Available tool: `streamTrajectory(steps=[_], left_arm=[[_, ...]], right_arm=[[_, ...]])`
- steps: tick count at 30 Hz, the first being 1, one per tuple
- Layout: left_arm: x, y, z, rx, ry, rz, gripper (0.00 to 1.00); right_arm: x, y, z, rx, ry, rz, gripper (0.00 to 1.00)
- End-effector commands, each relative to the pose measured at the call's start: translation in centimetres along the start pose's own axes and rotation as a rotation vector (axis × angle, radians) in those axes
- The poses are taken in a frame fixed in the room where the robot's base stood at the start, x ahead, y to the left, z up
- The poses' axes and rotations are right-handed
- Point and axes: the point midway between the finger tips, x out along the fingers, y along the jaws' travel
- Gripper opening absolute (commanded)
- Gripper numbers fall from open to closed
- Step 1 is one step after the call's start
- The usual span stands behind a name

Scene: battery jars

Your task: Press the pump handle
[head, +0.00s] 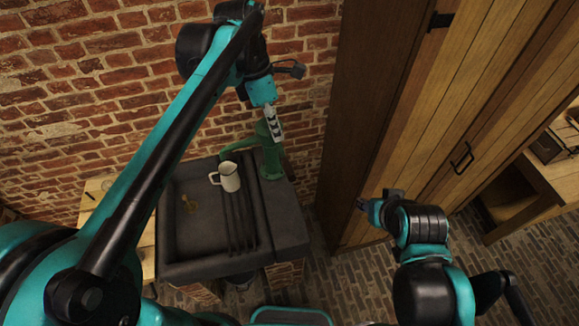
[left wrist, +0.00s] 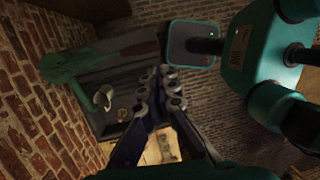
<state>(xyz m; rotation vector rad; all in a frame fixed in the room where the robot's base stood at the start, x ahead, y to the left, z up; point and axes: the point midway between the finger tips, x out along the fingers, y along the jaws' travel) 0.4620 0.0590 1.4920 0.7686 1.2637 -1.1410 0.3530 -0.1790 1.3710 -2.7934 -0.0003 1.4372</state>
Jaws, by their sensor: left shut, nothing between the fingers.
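A green hand pump (head: 270,158) stands at the back right of a dark stone sink (head: 281,221), with its spout pointing left. The pump also shows at the upper left of the left wrist view (left wrist: 72,66). My left gripper (head: 275,131) is shut and empty, pointing down at the pump's top in the head view. Its closed fingers fill the middle of the left wrist view (left wrist: 160,85). I cannot make out the pump handle clearly, nor whether the gripper touches it. A white mug (head: 231,178) stands below the spout. My right gripper (head: 370,209) is away to the right.
The sink basin left of the mug is open, with a small brown item (head: 189,203) in it. A brick wall (head: 105,75) rises behind. A tall wooden cabinet (head: 405,130) stands to the right. Brick floor (head: 345,285) lies in front of it.

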Motion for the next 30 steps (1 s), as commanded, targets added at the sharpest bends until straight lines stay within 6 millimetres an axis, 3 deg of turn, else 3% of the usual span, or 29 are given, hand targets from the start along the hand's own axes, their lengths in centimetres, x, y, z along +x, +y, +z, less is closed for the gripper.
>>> streamTrajectory(steps=[5, 18, 24, 30], left_arm=[[2.0, 0.0, 0.0, 0.0, 0.0, 0.001, 0.0], [10.9, 0.0, 0.1, 0.001, 0.0, 0.001, 0.0], [13.2, 0.0, 0.0, 0.0, 0.0, 0.001, 0.0], [13.8, 0.0, 0.0, -0.001, 0.0, 0.001, 0.0]], right_arm=[[-0.2, 0.0, -0.2, 0.0, 0.0, 0.0, 0.4], [-1.2, 0.0, -0.8, 0.0, 0.0, 0.0, 0.4], [-1.4, 0.0, -1.0, 0.0, 0.0, 0.0, 0.4], [-1.5, 0.0, -1.1, 0.0, 0.0, 0.0, 0.4]])
